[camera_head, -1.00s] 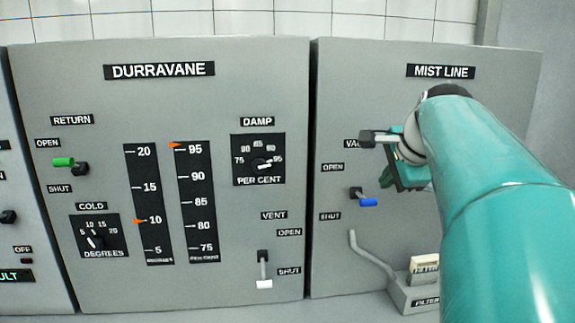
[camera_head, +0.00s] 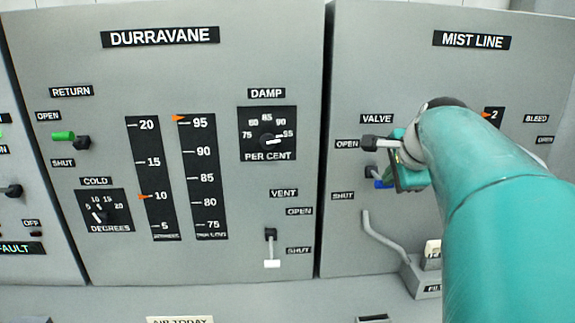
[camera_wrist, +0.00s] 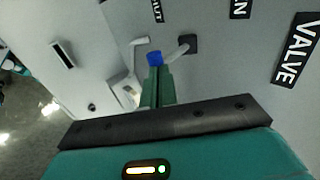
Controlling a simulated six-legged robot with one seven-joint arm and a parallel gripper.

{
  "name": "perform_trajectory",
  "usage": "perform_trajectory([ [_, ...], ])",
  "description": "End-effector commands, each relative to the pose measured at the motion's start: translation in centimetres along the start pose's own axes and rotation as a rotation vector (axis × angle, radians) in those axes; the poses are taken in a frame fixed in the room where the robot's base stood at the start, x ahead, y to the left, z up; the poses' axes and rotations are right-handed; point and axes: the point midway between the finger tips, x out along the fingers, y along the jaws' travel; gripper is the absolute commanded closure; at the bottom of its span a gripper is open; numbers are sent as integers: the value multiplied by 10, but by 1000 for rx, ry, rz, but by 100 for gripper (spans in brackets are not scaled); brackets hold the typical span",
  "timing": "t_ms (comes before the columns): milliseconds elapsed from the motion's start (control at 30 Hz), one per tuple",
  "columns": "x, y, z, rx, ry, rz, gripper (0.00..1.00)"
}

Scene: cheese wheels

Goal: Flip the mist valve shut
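The mist valve is a small lever with a blue tip (camera_head: 380,184) on the mist line panel, its dark pivot between the OPEN and SHUT labels. The fingers look close together. Whether they touch the tip is not clear.
The mist line panel (camera_head: 345,240) has a bent grey pipe (camera_head: 380,235) and a filter box (camera_head: 423,280) below the valve. Left stands the Durravane panel (camera_head: 60,260) with its return lever (camera_head: 62,136) and vent lever (camera_head: 271,263). My arm hides much of the right side.

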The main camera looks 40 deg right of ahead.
Motion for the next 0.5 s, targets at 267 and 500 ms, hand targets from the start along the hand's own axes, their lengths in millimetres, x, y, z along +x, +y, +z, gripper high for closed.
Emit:
perform_trajectory([
  [267,0,-1,0,-1,-1,-3,100],
  [500,2,4,1,0,-2,-51,100],
])
